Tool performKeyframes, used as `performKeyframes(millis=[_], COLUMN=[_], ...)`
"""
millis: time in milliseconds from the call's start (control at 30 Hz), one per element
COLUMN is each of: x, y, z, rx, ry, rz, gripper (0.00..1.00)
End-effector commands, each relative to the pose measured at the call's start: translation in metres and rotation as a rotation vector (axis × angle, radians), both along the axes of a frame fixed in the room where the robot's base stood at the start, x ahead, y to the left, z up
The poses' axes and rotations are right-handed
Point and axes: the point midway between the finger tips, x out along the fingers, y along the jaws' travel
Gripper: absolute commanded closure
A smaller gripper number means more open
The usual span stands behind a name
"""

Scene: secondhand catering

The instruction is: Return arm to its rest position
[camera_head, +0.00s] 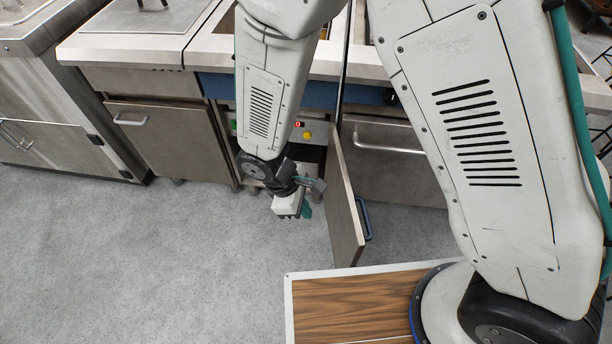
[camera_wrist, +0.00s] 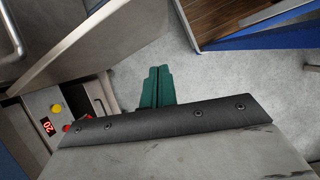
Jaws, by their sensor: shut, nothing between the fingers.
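My gripper (camera_head: 305,211) hangs at the lower end of my arm, in front of the open cabinet below the counter. It points down over the grey floor. In the wrist view, my gripper (camera_wrist: 158,72) shows its two green fingers side by side, closed together with nothing between them. My arm bends across the upper part of the head view, well away from my body.
An open cabinet door (camera_head: 346,205) with a blue handle stands just right of my gripper. A control panel with a red display (camera_wrist: 47,125) and yellow knob (camera_wrist: 56,108) lies behind it. Closed steel cabinets (camera_head: 165,135) stand left. The floor (camera_head: 150,250) at front left is clear.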

Motion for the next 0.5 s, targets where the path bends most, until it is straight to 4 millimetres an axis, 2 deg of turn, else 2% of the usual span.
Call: performKeyframes(millis=[233,367,500], x=[-0.001,-0.016,-0.022], y=[-0.001,-0.018,-0.036], z=[0.001,0.007,0.048], rx=[-0.007,-0.084,-0.119], ry=[0.001,0.035,0.034], rz=[-0.007,-0.07,-0.189], gripper=[1.0,1.0,1.0])
